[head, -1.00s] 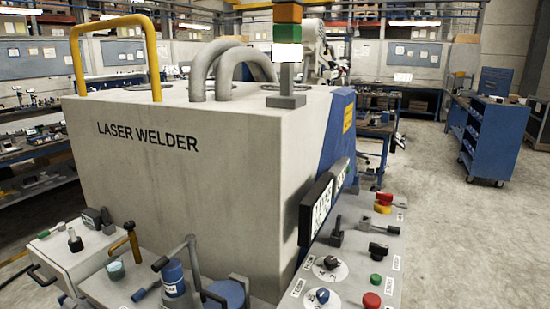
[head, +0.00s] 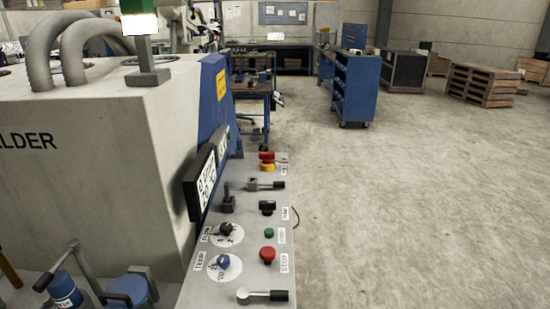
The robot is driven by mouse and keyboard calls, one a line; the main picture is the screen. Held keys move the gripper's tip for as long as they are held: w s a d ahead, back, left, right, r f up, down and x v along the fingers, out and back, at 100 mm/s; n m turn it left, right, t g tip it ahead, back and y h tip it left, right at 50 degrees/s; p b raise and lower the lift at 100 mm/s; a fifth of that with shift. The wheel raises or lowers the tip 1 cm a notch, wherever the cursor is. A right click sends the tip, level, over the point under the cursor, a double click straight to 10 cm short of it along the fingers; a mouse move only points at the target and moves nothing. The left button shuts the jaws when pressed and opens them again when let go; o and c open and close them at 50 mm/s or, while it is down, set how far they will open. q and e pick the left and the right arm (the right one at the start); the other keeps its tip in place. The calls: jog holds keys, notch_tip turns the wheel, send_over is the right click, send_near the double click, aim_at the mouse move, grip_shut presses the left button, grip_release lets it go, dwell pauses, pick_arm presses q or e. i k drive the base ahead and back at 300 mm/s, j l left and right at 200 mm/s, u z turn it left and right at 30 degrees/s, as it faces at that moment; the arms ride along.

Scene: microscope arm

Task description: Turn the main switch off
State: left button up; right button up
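The control panel (head: 197,293) runs along the right side of the laser welder. I cannot tell for sure which of its controls is the main switch. A black knob (head: 267,208) stands on the panel's right side beside a small label too blurred to read. Behind it is a lever with a black handle (head: 270,185), pointing right. A red knob over yellow (head: 267,158) is at the far end. Another lever with a black handle (head: 264,297) is at the near end, also pointing right. Neither of my grippers is in view.
The green button (head: 269,233), red stop button (head: 267,255), two round dials (head: 225,235) and a tilted display (head: 201,185) share the panel. The welder body (head: 95,170) blocks the left. Open floor (head: 400,220) lies right, with a blue cart (head: 355,85) behind.

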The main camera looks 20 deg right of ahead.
aim_at(268, 157)
jog(key=i+l+u, duration=0.1)
jog(key=l, duration=0.2)
jog(key=i+l+u, duration=0.1)
jog(key=l, duration=0.25)
jog(key=i+l+u, duration=0.1)
jog(key=i+l, duration=0.2)
jog(key=l, duration=0.35)
jog(key=i+l+u, duration=0.15)
jog(key=l, duration=0.2)
